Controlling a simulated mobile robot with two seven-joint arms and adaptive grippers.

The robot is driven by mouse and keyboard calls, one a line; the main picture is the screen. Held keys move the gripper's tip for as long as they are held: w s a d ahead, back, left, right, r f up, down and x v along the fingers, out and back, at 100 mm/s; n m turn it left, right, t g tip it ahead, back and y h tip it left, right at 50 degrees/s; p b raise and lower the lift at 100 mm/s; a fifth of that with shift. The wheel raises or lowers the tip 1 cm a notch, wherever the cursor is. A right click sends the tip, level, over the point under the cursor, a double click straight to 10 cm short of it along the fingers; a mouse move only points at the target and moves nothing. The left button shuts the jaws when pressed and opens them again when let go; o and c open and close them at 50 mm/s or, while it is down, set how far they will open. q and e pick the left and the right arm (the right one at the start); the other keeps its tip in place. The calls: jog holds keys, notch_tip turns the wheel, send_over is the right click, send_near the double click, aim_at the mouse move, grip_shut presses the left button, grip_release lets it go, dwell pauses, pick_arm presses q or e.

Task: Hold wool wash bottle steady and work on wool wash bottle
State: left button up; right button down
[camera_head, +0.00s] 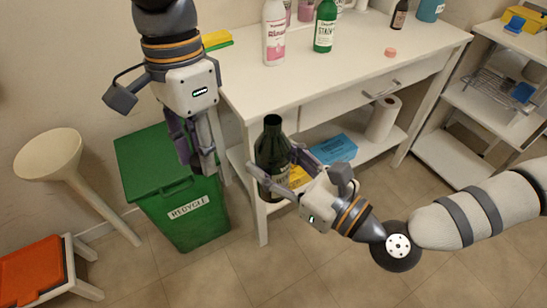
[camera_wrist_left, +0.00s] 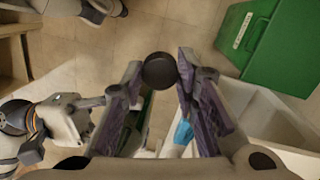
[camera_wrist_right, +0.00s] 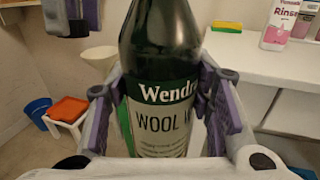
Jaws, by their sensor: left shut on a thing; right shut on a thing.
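The dark green wool wash bottle (camera_head: 271,152) stands upright in my right gripper (camera_head: 272,168), which is shut around its body. The right wrist view shows the bottle (camera_wrist_right: 158,100) close up, its white label partly readable between the fingers; its top is out of that frame. My left gripper (camera_head: 203,168) points down, to the left of the bottle and apart from it. In the left wrist view a round black cap (camera_wrist_left: 160,70) sits between the left fingertips, which are shut on it.
A green lidded bin (camera_head: 165,165) stands below my left gripper. A white table (camera_head: 340,85) behind carries several bottles, with a paper roll (camera_head: 383,118) and a blue box (camera_head: 335,149) on its lower shelf.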

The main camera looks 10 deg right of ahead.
aim_at(272, 120)
pick_arm(q)
jog(key=d+r+m, duration=0.3)
jog(key=r, duration=0.1)
jog(key=w+d+r+m+t, duration=0.1)
jog(key=d+r+m, duration=0.6)
jog(key=d+r, duration=0.1)
jog(key=shift+w+r+t, duration=0.2)
jog(key=shift+w+t, duration=0.05)
jog(key=shift+t, duration=0.05)
jog(key=shift+f, duration=2.05)
jog(key=shift+f, duration=0.85)
jog(key=shift+f, duration=0.6)
